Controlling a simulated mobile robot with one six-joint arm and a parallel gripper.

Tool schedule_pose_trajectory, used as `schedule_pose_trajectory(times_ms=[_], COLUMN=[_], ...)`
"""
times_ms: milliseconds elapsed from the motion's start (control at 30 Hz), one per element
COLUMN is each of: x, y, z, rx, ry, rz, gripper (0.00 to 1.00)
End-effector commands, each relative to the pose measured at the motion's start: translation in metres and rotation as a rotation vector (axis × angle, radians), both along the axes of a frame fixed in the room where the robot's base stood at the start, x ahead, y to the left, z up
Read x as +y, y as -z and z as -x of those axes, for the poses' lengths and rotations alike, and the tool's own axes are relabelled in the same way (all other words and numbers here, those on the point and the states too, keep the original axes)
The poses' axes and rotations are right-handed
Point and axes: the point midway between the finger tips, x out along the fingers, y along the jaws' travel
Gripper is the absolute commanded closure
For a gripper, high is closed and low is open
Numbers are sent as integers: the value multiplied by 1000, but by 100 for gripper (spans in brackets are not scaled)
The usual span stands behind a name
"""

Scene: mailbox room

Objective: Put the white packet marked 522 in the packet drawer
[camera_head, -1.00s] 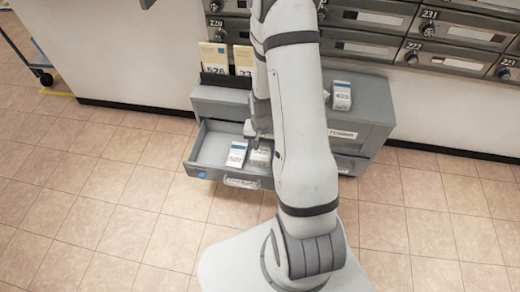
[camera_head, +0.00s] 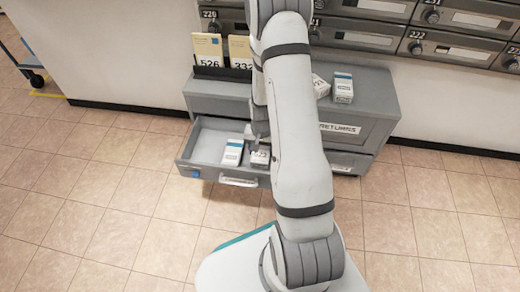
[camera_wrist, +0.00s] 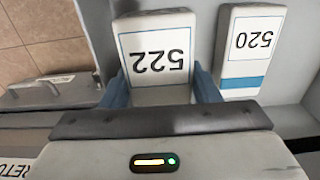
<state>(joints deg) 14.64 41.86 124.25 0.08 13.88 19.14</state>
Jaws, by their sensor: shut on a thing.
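The white packet marked 522 (camera_wrist: 157,52) is between the two blue fingers of my gripper (camera_wrist: 163,86) in the wrist view, and the gripper is shut on it. In the head view this packet (camera_head: 260,160) is within the open drawer (camera_head: 205,148), partly hidden by my arm. I cannot tell whether it touches the drawer floor. A white packet marked 520 with a blue stripe (camera_wrist: 250,45) lies in the drawer beside it, a small gap apart; it also shows in the head view (camera_head: 232,153).
The grey cabinet (camera_head: 360,105) carries two white packets on top, one with a blue stripe (camera_head: 343,86). Cards marked 526 (camera_head: 208,55) and 332 stand at its back left. Mailboxes (camera_head: 440,45) line the wall behind.

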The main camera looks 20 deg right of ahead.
Motion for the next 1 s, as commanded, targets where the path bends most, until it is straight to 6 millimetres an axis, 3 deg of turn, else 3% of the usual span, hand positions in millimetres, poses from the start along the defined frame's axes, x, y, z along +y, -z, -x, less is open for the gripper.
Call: schedule_pose_trajectory(times_ms=[467,500,800,1000], x=[-2,-2,-2,-2], y=[9,9,9,9], z=[-2,-2,-2,-1], rx=[0,0,0,1], ry=[1,1,1,2], rz=[0,0,0,0], gripper=[70,43,19,19])
